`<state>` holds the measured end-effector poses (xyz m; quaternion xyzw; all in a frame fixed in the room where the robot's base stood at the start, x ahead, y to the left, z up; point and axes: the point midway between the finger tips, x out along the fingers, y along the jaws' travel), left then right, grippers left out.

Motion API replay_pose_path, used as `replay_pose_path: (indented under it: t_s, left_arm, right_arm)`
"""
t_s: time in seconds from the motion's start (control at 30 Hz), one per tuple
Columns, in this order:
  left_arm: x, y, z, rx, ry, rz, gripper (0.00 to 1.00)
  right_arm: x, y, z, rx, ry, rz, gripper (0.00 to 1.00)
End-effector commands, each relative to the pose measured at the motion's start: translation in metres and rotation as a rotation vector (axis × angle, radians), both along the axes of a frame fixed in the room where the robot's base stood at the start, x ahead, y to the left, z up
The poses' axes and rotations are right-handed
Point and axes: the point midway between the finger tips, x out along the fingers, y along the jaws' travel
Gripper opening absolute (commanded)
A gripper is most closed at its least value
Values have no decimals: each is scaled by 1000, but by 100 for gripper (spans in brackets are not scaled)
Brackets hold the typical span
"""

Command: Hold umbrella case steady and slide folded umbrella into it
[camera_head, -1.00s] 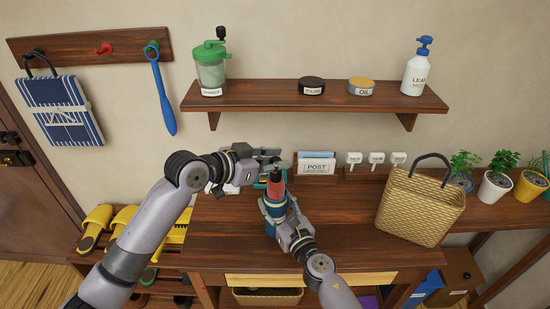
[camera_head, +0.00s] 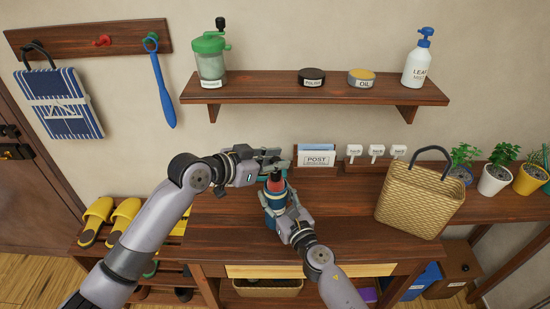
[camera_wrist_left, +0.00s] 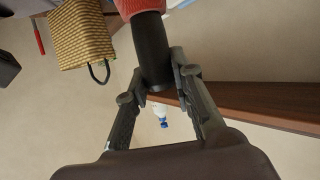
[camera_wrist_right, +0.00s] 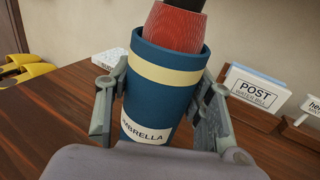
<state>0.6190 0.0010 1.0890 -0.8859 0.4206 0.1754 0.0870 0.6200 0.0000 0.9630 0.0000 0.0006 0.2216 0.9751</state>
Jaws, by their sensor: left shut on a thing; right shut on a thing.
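The folded umbrella is red with a black handle; its red part (camera_head: 277,185) shows above the case in the head view. My left gripper (camera_wrist_left: 152,84) is shut on the black handle (camera_wrist_left: 152,48) from above. The umbrella case is a blue, upright tube with a cream band (camera_wrist_right: 165,72) and an UMBRELLA label. My right gripper (camera_wrist_right: 158,100) is shut around the case, one finger on each side. In the right wrist view the umbrella's red body (camera_wrist_right: 172,27) sits in the mouth of the case, its lower part hidden inside.
The wooden table (camera_head: 345,247) is mostly clear around the case. A POST letter holder (camera_head: 316,157) stands behind it, and a woven basket (camera_head: 418,203) stands to the right. A wall shelf (camera_head: 300,90) with a green-lidded jar, tins and a spray bottle hangs above.

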Motion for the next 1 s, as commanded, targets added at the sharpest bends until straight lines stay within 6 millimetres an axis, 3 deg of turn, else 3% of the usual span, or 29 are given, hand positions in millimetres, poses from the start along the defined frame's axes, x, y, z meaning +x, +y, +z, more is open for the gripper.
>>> replay_pose_path:
  t_s: [0.9,0.93,1.0]
  left_arm:
    - [0,0,-22,-1,-2,1,0]
    - [0,0,-22,-2,-3,1,23]
    - [0,0,-22,-2,-3,1,28]
  right_arm:
    - [0,0,0,0,0,0,20]
    - [0,0,0,0,0,0,20]
    - [0,0,0,0,0,0,20]
